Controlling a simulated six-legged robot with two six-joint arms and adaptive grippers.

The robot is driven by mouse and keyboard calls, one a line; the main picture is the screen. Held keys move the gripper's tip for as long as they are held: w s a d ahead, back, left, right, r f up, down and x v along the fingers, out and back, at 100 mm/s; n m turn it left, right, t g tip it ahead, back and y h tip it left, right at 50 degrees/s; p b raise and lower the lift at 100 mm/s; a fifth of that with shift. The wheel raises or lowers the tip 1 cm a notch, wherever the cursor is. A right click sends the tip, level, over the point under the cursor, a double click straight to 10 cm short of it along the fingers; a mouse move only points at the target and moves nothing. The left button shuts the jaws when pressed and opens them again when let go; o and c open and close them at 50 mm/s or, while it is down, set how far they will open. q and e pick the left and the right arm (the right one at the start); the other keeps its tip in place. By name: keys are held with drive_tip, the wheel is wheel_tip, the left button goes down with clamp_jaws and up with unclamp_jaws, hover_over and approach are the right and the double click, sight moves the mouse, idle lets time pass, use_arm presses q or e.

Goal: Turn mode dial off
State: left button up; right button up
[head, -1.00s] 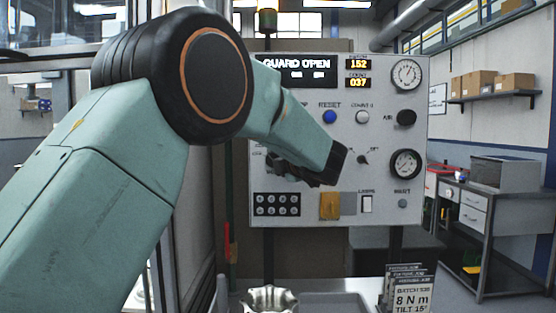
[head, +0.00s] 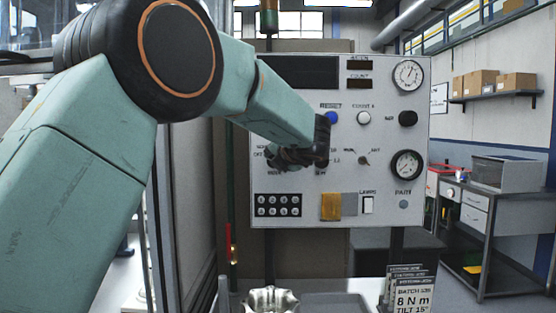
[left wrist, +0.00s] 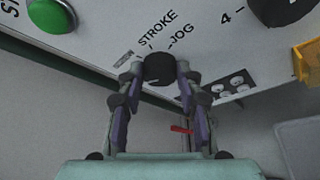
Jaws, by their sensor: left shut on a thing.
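The mode dial (left wrist: 159,66) is a black round knob on the light grey control panel (head: 390,215). In the left wrist view, the printed words STROKE and JOG stand beside it. My left gripper (left wrist: 159,78) is shut on the dial, one finger on each side. In the head view, my left gripper (head: 285,157) is at the left part of the panel, below the dark display. It hides the dial there, and an OFF label shows beside it. Which label the dial points to cannot be told. My right gripper is not in view.
A green button (left wrist: 52,14) and another black knob (left wrist: 283,8) flank the dial. A yellow tag (head: 330,206) and a block of small round sockets (head: 278,205) sit below. The display (head: 300,71) is dark. A metal housing (head: 270,300) stands below the panel.

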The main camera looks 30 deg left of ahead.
use_arm(q)
drive_tip(key=shift+r, duration=0.15)
drive_tip(key=o, duration=0.8)
drive_tip(key=shift+c, duration=0.2)
drive_tip(key=o, duration=0.4)
drive_tip(key=shift+a, duration=0.1)
drive_tip(key=v, duration=1.2)
drive_tip(key=shift+f, duration=0.2)
